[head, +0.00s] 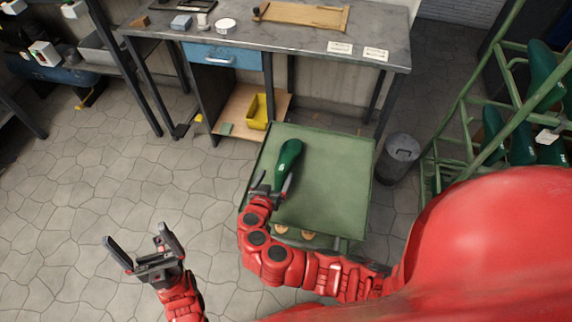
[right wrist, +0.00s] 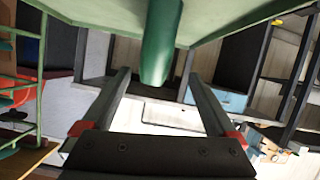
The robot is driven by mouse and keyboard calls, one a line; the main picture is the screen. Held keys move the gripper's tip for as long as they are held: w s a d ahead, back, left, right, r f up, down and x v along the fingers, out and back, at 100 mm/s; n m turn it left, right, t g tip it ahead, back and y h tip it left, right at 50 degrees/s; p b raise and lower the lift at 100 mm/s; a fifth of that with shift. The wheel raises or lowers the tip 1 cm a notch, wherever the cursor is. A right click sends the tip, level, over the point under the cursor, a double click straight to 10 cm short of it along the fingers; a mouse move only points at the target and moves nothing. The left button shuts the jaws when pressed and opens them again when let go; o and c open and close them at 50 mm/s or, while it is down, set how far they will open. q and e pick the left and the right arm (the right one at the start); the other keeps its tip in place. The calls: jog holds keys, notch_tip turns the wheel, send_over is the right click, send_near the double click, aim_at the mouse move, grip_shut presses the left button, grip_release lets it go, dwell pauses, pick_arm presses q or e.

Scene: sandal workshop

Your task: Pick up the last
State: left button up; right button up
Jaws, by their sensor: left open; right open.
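The last (head: 288,158) is a dark green, glossy foot form lying on the green top of a cart (head: 335,165), near its left edge. My right gripper (head: 275,182) is open at the last's near end, with a finger on either side of that end. In the right wrist view, the last (right wrist: 160,45) shows between the two open, apart fingers (right wrist: 157,76), with a gap on both sides. My left gripper (head: 138,236) is open and empty above the stone floor, left of the cart.
A grey workbench (head: 300,38) with a blue drawer (head: 222,55) stands behind the cart. A yellow bin (head: 258,110) sits on its lower shelf. A grey trash can (head: 398,155) and a green rack (head: 480,100) holding more green lasts stand right.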

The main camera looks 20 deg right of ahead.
aim_at(284, 162)
jog(key=shift+d+p+x, duration=0.25)
jog(key=shift+p+x, duration=0.25)
jog(key=shift+x, duration=2.7)
jog(key=shift+s+r, duration=0.15)
jog(key=c, duration=1.4)
